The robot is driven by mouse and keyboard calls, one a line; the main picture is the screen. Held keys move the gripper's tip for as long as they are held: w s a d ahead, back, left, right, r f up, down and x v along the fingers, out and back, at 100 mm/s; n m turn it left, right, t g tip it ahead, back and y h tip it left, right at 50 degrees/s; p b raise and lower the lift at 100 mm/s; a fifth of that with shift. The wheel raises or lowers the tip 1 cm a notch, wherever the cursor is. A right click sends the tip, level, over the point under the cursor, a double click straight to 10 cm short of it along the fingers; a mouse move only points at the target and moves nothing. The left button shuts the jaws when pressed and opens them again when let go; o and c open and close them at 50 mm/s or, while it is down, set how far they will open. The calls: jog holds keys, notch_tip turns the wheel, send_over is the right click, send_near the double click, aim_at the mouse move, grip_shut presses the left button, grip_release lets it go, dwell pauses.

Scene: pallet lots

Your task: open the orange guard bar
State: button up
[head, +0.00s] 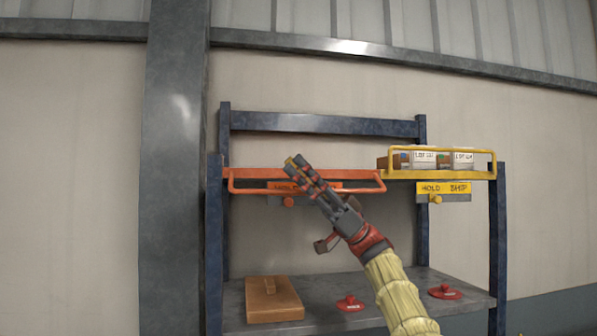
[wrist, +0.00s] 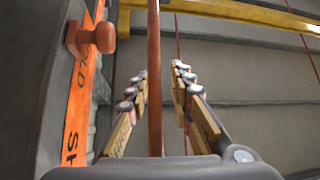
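The orange guard bar (head: 350,189) spans the left bay of the blue rack in the head view. An orange label plate (head: 275,186) with a round orange knob (head: 288,201) sits at it. My gripper (head: 296,166) reaches up to the bar and hides part of it and the label. In the wrist view the bar (wrist: 154,60) runs lengthwise between the two fingers of my gripper (wrist: 157,85). The fingers are open, with a gap visible on both sides of the bar. The knob (wrist: 98,38) is left of the fingers.
A yellow guard bar (head: 440,151) encloses several labelled boxes (head: 424,160) in the right bay, above a yellow label (head: 443,188). The lower shelf (head: 325,289) holds a brown wooden block (head: 273,303) and two red knobbed discs (head: 350,303). A grey pillar (head: 172,180) stands at left.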

dwell(0.3)
jog(key=v, duration=1.2)
jog(key=shift+f, duration=0.1)
jog(key=shift+d, duration=0.1)
jog(key=w+d+f+p, duration=0.2)
jog(key=p, duration=0.1)
jog(key=w+d+f+p, duration=0.2)
jog(key=w+d+p, duration=0.1)
jog(key=shift+w+f, duration=0.3)
jog(key=shift+f, duration=0.1)
dwell(0.5)
jog(key=shift+f, duration=0.15)
dwell(0.3)
